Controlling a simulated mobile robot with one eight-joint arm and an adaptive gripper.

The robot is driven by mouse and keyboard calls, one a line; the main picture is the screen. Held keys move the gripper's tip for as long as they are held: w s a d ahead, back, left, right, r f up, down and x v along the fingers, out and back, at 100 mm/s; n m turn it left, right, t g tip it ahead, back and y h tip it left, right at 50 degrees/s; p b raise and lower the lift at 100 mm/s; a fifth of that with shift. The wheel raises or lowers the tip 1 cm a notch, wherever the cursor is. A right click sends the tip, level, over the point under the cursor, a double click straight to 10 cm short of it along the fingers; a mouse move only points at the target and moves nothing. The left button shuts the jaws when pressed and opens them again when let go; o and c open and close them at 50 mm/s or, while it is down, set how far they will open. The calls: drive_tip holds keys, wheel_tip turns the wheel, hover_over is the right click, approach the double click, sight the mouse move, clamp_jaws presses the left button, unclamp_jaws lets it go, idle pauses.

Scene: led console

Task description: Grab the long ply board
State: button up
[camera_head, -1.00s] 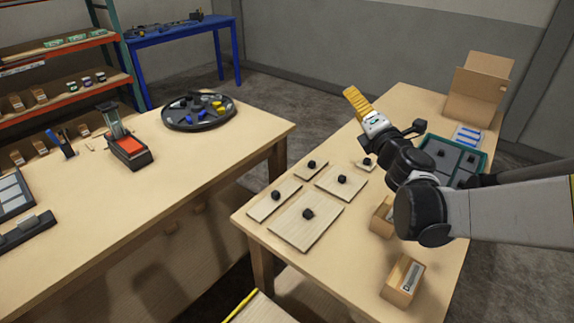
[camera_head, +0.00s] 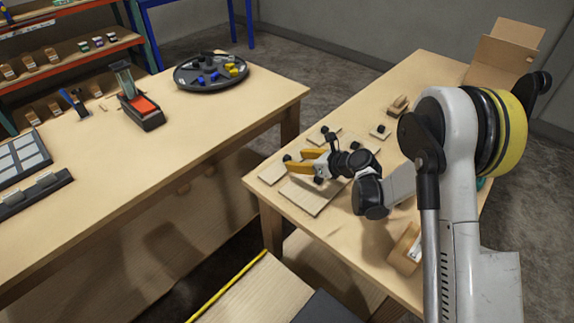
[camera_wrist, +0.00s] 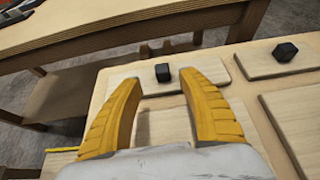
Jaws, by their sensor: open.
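The long ply board (camera_head: 271,173) is a narrow pale plank lying flat near the left edge of the right-hand table, with a black knob (camera_head: 287,158) on top. It also shows in the wrist view (camera_wrist: 208,73), where its knob (camera_wrist: 162,72) appears between my fingertips. My gripper (camera_head: 295,160) has yellow fingers and is open and empty; it also fills the lower middle of the wrist view (camera_wrist: 160,75). Its fingertips are close to the knob; I cannot tell whether they touch it. In the head view the fingers hide part of the board.
A larger ply board (camera_head: 313,203) lies beside the long one, partly under my gripper. Smaller knobbed boards (camera_head: 380,132) lie farther back. A cardboard box (camera_head: 405,250) stands at the front right. The left table (camera_head: 190,130) is across a gap.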

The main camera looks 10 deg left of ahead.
sight(288, 157)
drive_tip(key=b+x, duration=0.2)
drive_tip(key=x, duration=0.4)
drive_tip(key=shift+w+r, duration=0.1)
drive_tip(key=shift+w, duration=0.05)
drive_tip(key=shift+d+r, duration=0.1)
drive_tip(key=shift+r, duration=0.05)
clamp_jaws()
